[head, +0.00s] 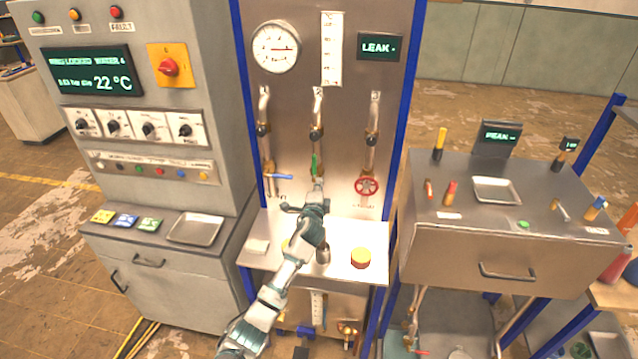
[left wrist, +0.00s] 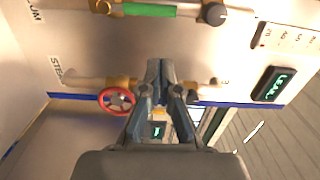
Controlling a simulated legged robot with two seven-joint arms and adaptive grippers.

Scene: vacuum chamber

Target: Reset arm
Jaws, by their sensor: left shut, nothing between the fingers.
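My left arm reaches up from the bottom of the head view to the steel valve panel (head: 340,110). My left gripper (head: 317,187) is shut and empty, in front of the panel just below the green valve handle (head: 314,167). In the left wrist view the gripper (left wrist: 160,68) shows its two fingers together with nothing between them. The green handle (left wrist: 150,10) lies beyond the fingertips there, and the red handwheel (left wrist: 116,100) is left of the fingers. I cannot tell whether the gripper touches the panel. My right gripper is in neither view.
A blue lever (head: 278,177) is left of the gripper and the red handwheel (head: 367,187) right of it. A red-yellow button (head: 361,258) sits on the shelf below. A control cabinet (head: 150,250) stands left, a tool bench (head: 470,240) right.

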